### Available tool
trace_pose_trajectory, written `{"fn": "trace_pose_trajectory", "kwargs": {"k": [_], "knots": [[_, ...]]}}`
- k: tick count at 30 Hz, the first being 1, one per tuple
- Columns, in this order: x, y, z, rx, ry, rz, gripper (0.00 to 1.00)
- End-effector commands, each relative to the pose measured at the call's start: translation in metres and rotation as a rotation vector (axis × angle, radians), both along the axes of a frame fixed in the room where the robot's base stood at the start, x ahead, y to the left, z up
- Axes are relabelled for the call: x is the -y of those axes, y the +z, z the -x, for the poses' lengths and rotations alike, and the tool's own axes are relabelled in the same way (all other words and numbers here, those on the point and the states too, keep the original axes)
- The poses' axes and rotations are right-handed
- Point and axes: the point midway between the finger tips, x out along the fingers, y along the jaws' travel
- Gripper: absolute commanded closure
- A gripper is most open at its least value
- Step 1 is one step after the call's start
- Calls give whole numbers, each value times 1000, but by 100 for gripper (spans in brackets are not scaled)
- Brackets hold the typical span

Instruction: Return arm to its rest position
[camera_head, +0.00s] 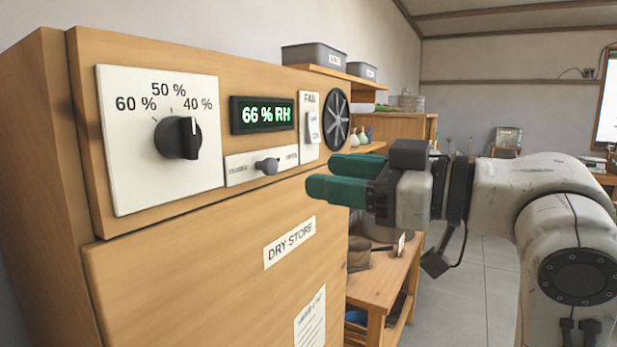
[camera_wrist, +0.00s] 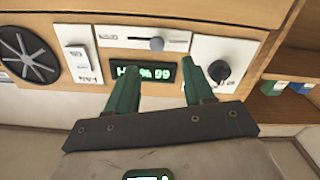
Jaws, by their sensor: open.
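My gripper (camera_head: 332,178) has green fingers and is open and empty. In the head view it is in front of the right part of the wooden dry store cabinet (camera_head: 200,270), and whether it touches the cabinet cannot be told. In the wrist view the gripper (camera_wrist: 163,88) has its two fingers spread, with the lit display (camera_wrist: 152,73) seen between them. The display (camera_head: 263,115) reads 66 % RH in the head view. The black dial (camera_head: 178,138) points near 40 %. The slider knob (camera_head: 267,166) is near the middle of its slot.
A fan grille (camera_head: 336,120) and a fan switch (camera_head: 312,127) are on the cabinet's right part. A wooden bench (camera_head: 382,285) with items stands beyond the cabinet. A shelf with grey bins (camera_head: 314,55) is above. Open floor (camera_head: 475,290) shows behind my arm.

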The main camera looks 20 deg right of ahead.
Motion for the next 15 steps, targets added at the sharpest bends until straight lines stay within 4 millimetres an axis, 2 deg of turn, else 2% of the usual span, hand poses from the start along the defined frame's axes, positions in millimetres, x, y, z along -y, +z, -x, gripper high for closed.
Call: {"fn": "trace_pose_trajectory", "kwargs": {"k": [5,15], "knots": [[6,0,9,1,0,-1,48],[6,0,10,0,0,0,48]]}}
